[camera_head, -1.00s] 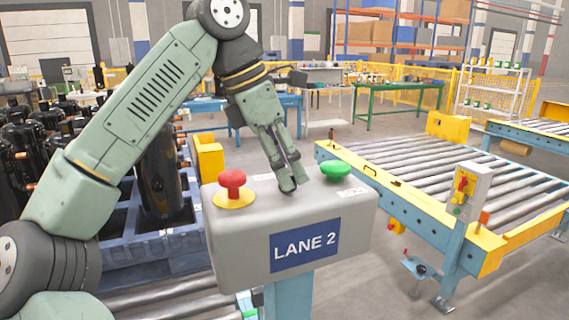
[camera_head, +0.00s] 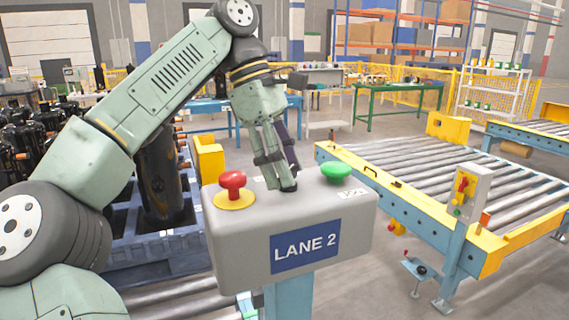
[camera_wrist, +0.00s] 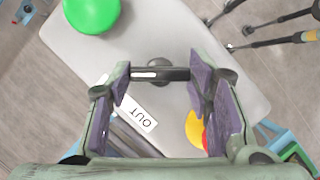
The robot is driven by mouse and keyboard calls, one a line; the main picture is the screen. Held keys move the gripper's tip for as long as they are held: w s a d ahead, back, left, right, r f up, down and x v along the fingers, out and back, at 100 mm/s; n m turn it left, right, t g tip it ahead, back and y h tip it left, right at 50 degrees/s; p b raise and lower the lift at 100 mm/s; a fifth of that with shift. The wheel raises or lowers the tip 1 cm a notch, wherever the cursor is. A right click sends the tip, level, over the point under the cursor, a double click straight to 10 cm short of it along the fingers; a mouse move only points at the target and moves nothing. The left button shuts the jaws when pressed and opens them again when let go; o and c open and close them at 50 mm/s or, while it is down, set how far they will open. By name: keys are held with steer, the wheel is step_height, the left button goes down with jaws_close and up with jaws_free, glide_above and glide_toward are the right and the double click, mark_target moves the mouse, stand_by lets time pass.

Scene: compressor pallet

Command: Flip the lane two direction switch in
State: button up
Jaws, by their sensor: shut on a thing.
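The grey lane two control box (camera_head: 230,255) has a blue LANE 2 plate (camera_head: 305,246) on its front. My gripper (camera_head: 287,188) reaches down to its top, between the red and green buttons. In the wrist view, the direction switch's dark bar handle (camera_wrist: 160,74) spans between the fingers of my gripper (camera_wrist: 158,76), which are shut on its two ends. A white OUT label (camera_wrist: 137,113) shows upside down beside the switch. In the head view the switch is hidden behind my fingers. No IN label is readable.
A red mushroom button (camera_head: 232,183) on a yellow base stands left of my fingers. A green button (camera_head: 335,172) stands close on the right. A roller conveyor (camera_head: 450,190) is to the right, and a blue pallet with black compressors (camera_head: 160,170) is behind left.

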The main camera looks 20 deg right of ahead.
stand_by(0.5)
steer(key=o, duration=1.1)
steer(key=shift+o, duration=0.2)
